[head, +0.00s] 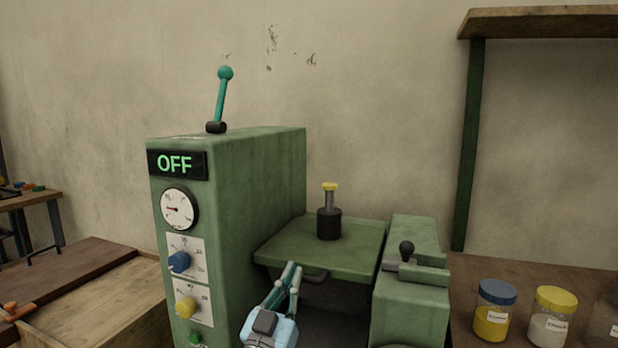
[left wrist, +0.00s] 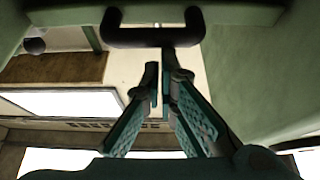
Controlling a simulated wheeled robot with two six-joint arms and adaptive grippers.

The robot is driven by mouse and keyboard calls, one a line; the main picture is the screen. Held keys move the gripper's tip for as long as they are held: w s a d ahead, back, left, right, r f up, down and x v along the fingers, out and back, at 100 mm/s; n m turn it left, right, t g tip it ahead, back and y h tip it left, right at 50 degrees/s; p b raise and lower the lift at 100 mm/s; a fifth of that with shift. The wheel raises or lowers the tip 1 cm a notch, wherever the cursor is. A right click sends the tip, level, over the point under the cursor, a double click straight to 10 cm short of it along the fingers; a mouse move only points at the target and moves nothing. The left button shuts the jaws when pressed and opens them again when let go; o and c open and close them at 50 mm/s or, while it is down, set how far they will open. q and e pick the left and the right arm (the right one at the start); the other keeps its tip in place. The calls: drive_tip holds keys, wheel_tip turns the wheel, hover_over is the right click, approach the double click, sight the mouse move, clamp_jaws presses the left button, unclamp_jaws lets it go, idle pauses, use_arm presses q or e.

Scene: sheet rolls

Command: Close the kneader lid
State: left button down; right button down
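The kneader (head: 235,190) is a green machine with a lit OFF sign. Its green lid (head: 350,256) bears a black cylinder with a yellow-topped plunger. A dark cavity shows below the lid's front edge, so the lid appears raised. The lid's dark handle (head: 316,276) hangs under this edge and shows at the top of the left wrist view (left wrist: 155,38). My left gripper (head: 294,267) is just left of the handle in the head view. Its fingertips (left wrist: 160,68) are a narrow gap apart, close to the handle, with nothing visible between them. My right gripper is out of view.
A teal lever (head: 222,98) stands on the housing. Jars with blue (head: 493,310) and yellow lids (head: 551,315) stand on the right table.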

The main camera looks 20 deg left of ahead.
use_arm(q)
drive_tip(key=shift+f, duration=0.25)
